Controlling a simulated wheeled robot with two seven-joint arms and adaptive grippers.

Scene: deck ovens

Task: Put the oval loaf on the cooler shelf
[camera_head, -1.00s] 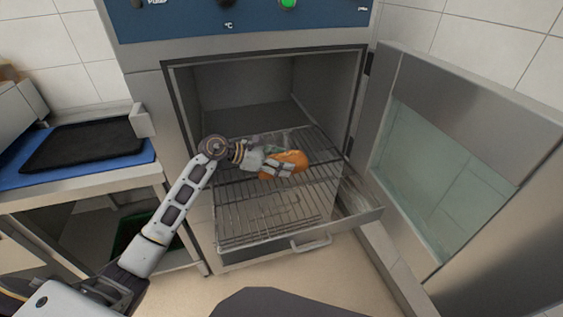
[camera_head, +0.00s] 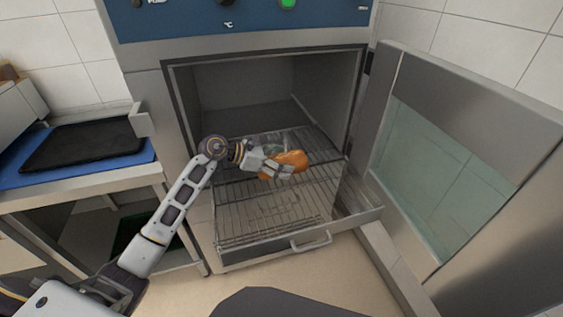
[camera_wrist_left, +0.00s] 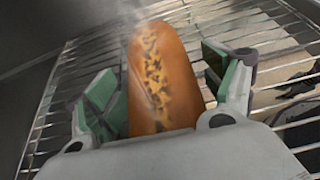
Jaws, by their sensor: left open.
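The oval loaf (camera_head: 292,159) is golden brown with a cracked, darker-speckled top. It lies on the pulled-out wire rack (camera_head: 262,215) of the open oven. In the left wrist view the loaf (camera_wrist_left: 160,75) points away from me, between the two green-padded fingers. My left gripper (camera_head: 283,168) is open around the loaf, with a finger on each side. A gap shows at the right finger; the left finger is very close to the loaf, and I cannot tell if it touches. My right gripper is not in view.
The oven door (camera_head: 440,180) stands open on the right. The oven cavity (camera_head: 245,85) behind the rack looks empty. A black tray (camera_head: 80,146) lies on a blue mat (camera_head: 148,153) on the left counter. The rack's front part is clear.

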